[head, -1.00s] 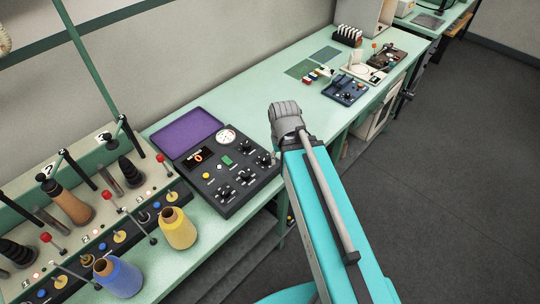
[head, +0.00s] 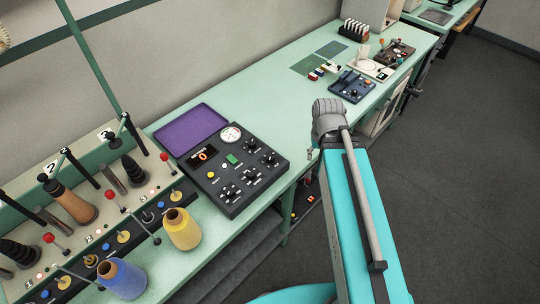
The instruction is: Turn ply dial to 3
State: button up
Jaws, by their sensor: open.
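A dark control panel (head: 232,205) lies on the green bench with several black knobs. One knob (head: 250,146) is near its back edge, one (head: 270,160) near its right corner, and others (head: 231,191) toward the front. Their labels are too small to read, so I cannot tell which is the ply dial or where it points. A display (head: 202,155) shows a red 0. My arm, teal with a grey joint at its upper end, stands right of the panel, apart from it in the picture. My gripper is not discernible; the arm hides what lies behind it.
A white gauge (head: 231,135), a green button (head: 231,160) and a purple pad (head: 190,129) are at the panel. Yellow (head: 182,230) and blue (head: 122,279) yarn cones stand front left. A blue control box (head: 352,86) is farther back. The bench between is mostly clear.

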aim_at(270, 157)
jog(key=u, duration=0.05)
jog(key=k, duration=1.3)
jog(key=u, duration=0.35)
jog(key=i, duration=1)
jog(key=z, duration=0.1)
